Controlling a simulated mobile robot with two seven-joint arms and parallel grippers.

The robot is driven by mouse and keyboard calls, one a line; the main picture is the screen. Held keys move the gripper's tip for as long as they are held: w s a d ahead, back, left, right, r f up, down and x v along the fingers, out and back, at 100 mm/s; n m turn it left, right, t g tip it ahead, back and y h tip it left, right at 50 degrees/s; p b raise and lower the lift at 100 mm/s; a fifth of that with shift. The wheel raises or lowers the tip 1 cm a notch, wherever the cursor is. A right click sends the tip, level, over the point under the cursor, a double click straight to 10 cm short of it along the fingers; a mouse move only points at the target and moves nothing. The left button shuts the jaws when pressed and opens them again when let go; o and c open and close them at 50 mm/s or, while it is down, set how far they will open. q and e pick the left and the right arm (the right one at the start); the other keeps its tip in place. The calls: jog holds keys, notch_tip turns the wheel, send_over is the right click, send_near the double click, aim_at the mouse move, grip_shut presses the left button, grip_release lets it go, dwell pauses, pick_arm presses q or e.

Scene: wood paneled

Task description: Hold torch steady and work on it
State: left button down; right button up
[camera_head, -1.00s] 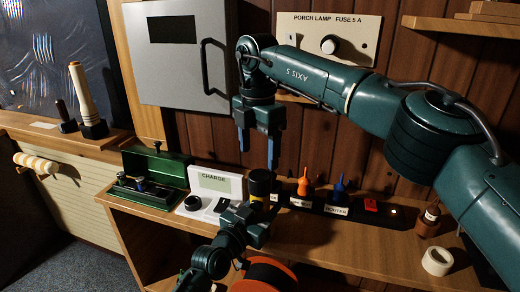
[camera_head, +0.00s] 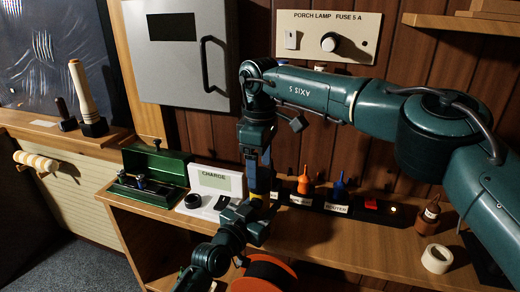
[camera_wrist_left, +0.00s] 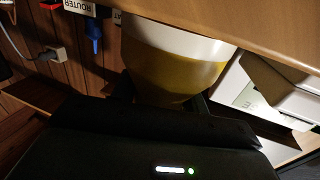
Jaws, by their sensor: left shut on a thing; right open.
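My left gripper (camera_head: 251,214) is shut on the torch, low in front of the shelf. In the left wrist view the torch (camera_wrist_left: 172,72) is a yellow body with a pale, wider end, between the fingers. In the head view most of it is hidden by my grippers. My right gripper (camera_head: 258,180) is open and points down right over the torch's upper end. Its fingers overlap the torch in the picture; I cannot tell whether they touch it.
A white ring (camera_head: 437,259) and brown bottle (camera_head: 428,217) are at right. An orange-rimmed spool (camera_head: 268,272) is in front.

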aim_at(260, 173)
jog(key=shift+f, duration=1.75)
